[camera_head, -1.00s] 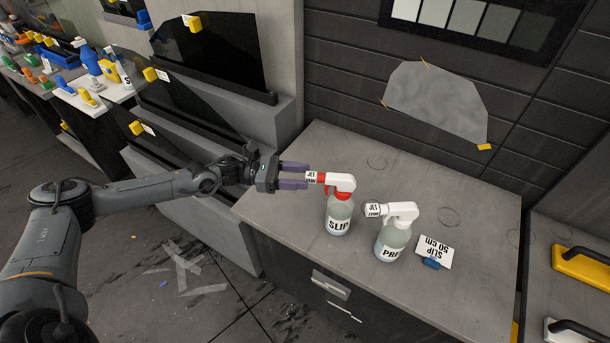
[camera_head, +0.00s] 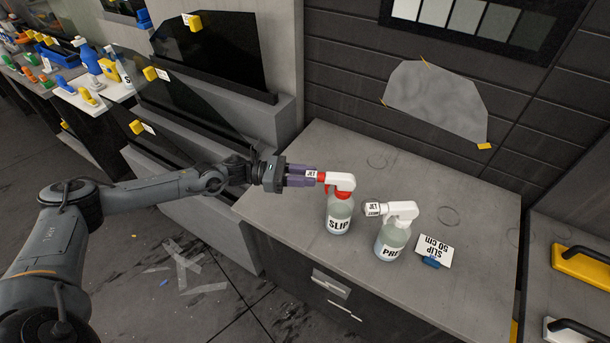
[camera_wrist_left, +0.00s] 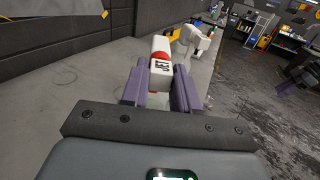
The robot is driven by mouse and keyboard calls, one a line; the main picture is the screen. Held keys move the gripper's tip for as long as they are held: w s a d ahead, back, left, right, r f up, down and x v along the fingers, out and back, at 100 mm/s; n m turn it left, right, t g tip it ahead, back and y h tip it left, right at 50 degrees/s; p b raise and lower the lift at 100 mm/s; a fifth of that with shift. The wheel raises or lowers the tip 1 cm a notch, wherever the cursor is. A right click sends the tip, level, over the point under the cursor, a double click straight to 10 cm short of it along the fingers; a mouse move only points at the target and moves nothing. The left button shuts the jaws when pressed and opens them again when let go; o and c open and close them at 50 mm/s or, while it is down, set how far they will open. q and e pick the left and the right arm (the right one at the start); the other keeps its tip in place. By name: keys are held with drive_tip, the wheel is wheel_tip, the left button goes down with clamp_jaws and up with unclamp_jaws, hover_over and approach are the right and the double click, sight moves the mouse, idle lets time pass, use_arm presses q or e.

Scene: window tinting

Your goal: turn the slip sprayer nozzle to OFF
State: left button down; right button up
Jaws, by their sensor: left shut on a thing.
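The slip sprayer (camera_head: 340,215) stands upright on the grey bench, with a clear body labelled SLIP, a red collar and trigger and a white head. Its nozzle (camera_head: 311,174), a small block reading JET, points left toward my left gripper. My left gripper (camera_head: 303,175) has its purple fingers on either side of the nozzle and is shut on it. In the left wrist view the white nozzle (camera_wrist_left: 161,68) sits between the two fingers (camera_wrist_left: 161,85), with red behind it. My right gripper is not in view.
A second sprayer (camera_head: 393,237) labelled PRE stands close to the right of the slip sprayer, its nozzle also reading JET. A card (camera_head: 434,249) reading SLIP 50 CM stands farther right. The bench top (camera_head: 470,190) behind them is mostly clear.

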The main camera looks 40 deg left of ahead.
use_arm(q)
drive_tip(key=shift+n, duration=0.4)
drive_tip(key=shift+f+n+p, duration=0.1)
drive_tip(key=shift+n+p, duration=4.55)
drive_tip(key=shift+n, duration=12.95)
